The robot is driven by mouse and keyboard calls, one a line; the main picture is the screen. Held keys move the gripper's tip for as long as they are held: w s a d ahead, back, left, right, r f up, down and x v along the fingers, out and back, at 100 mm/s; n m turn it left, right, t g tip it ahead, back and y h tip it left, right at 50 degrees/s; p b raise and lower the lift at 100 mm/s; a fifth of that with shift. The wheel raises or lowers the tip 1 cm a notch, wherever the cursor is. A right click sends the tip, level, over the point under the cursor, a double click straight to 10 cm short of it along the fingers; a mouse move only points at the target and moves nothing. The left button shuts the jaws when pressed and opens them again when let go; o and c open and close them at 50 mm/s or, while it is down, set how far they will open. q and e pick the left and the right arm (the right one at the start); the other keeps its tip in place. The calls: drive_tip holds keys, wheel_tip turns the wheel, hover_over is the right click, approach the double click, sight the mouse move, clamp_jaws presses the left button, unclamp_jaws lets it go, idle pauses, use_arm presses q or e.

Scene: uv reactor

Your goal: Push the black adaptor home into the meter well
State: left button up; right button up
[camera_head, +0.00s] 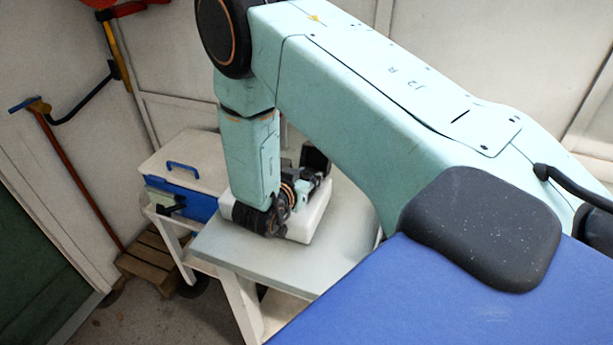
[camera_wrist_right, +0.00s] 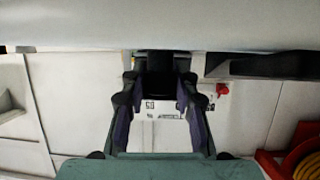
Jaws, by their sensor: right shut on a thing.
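The white meter body (camera_head: 298,233) sits on the grey bench top, partly hidden behind my right arm. My right gripper (camera_head: 306,188) is low over the meter, largely masked by my wrist. A black block (camera_head: 316,158) shows just beyond the gripper; I cannot tell whether it is the adaptor or part of the meter. In the right wrist view my gripper (camera_wrist_right: 160,88) has its two fingers on either side of a dark piece (camera_wrist_right: 160,70), which looks like the black adaptor. The well is hidden, so how deep the adaptor sits cannot be told. My left gripper is not in view.
The grey bench top (camera_head: 230,250) is bare in front of the meter. A blue and white box (camera_head: 183,200) with a blue handle stands to its left. A wooden pallet (camera_head: 150,260) lies on the floor; a red-handled tool (camera_head: 80,180) leans on the wall.

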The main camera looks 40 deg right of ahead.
drive_tip(key=shift+f+b, duration=0.45)
drive_tip(key=shift+f, duration=0.2)
drive_tip(key=o, duration=1)
drive_tip(key=shift+s+f, duration=0.1)
drive_tip(key=shift+c, duration=0.2)
drive_tip(key=v, duration=0.6)
drive_tip(key=shift+s+a+r, duration=0.25)
drive_tip(key=shift+a+r, duration=0.25)
drive_tip(key=shift+a, duration=0.05)
drive_tip(key=shift+a+f, duration=0.1)
